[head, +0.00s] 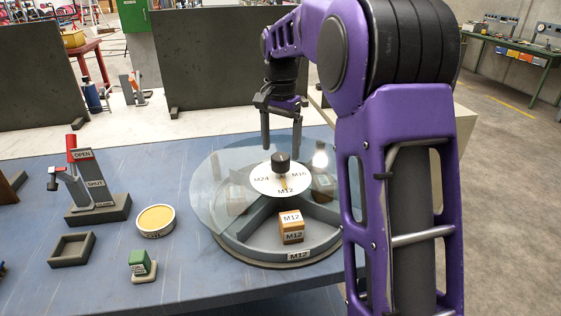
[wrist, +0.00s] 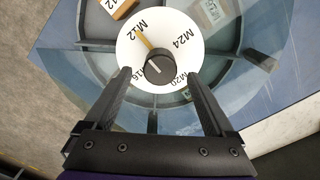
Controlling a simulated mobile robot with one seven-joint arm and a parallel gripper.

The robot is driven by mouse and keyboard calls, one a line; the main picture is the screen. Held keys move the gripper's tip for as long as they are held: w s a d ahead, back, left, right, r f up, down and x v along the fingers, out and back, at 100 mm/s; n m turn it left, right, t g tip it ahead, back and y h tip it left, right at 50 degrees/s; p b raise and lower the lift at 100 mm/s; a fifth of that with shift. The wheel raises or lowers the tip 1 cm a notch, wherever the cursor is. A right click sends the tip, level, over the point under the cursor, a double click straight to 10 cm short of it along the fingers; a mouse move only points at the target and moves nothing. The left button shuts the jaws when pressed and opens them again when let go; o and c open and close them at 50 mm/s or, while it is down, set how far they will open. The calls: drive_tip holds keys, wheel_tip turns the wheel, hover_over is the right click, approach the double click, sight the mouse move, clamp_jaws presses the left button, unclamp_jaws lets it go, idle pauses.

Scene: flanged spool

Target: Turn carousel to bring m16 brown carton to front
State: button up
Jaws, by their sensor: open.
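The carousel is a round grey tray (head: 232,238) with dividers, partly covered by a clear disc. Its white dial (head: 264,184) reads M24, M16 and M12, with M12 toward the front; M20 also shows in the wrist view. A black knob (head: 281,161) stands at the dial's centre. A brown M12 carton (head: 291,232) sits in the uncovered front compartment. The M16 carton cannot be made out; its dial label is on the right. My gripper (head: 281,150) is open over the knob, which appears between the fingertips in the wrist view (wrist: 158,73). Their exact height is unclear.
Left of the carousel stand an OPEN/SHUT lever stand (head: 97,205), a round yellow-topped tin (head: 155,220), an empty square frame (head: 72,249) and a green block (head: 139,262). Dark panels stand behind the blue table (head: 190,275). My arm hides the carousel's right side.

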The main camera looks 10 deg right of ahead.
sight(281, 156)
drive_tip(key=shift+f, duration=1.9)
clamp_jaws()
